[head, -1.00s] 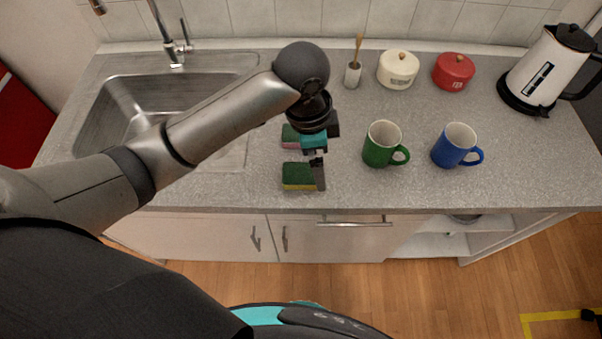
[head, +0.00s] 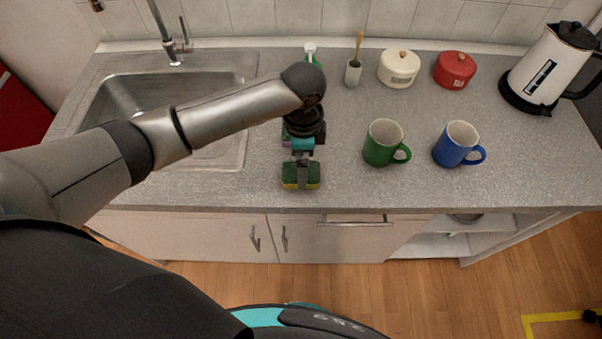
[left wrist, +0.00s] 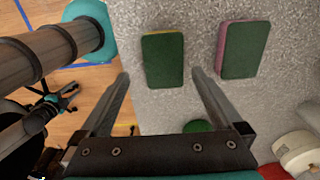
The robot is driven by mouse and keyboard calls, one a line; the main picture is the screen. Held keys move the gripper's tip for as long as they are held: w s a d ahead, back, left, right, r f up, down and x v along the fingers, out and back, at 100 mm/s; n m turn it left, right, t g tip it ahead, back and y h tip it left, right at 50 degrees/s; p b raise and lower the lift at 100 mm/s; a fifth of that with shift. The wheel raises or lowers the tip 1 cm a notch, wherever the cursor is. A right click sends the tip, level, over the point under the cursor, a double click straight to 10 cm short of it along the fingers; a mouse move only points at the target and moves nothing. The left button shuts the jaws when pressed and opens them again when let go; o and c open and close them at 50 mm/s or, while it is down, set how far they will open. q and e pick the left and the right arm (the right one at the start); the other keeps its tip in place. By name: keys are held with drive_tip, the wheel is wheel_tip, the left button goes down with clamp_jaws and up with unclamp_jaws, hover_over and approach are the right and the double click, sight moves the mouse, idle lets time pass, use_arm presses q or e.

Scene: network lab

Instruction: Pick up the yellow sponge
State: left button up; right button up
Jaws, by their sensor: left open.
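The yellow sponge (head: 289,175) with a green top lies flat on the counter near its front edge. In the left wrist view this sponge (left wrist: 163,59) lies ahead, between the lines of the two fingers. My left gripper (head: 302,172) points down over the sponge, its fingers hiding the sponge's middle in the head view. In the left wrist view my left gripper (left wrist: 160,76) is open with nothing held. Whether the fingertips are level with the sponge is hard to tell. My right gripper is not in view.
A pink sponge (left wrist: 245,49) with a green top lies close behind the yellow one. A green mug (head: 383,143) and a blue mug (head: 456,143) stand to the right. The sink (head: 205,88) is at left. A green bottle (head: 311,55) stands behind my arm.

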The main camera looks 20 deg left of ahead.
use_arm(q)
drive_tip(key=shift+w+a+f, duration=0.1)
drive_tip(key=shift+a+f, duration=0.05)
drive_tip(key=shift+f, duration=1.2)
drive_tip(key=shift+w+a+f, duration=0.1)
drive_tip(key=shift+f, duration=1.25)
drive_tip(key=shift+c, duration=0.2)
drive_tip(key=c, duration=1.2)
drive_tip(key=shift+r, duration=0.1)
drive_tip(key=shift+c, duration=0.2)
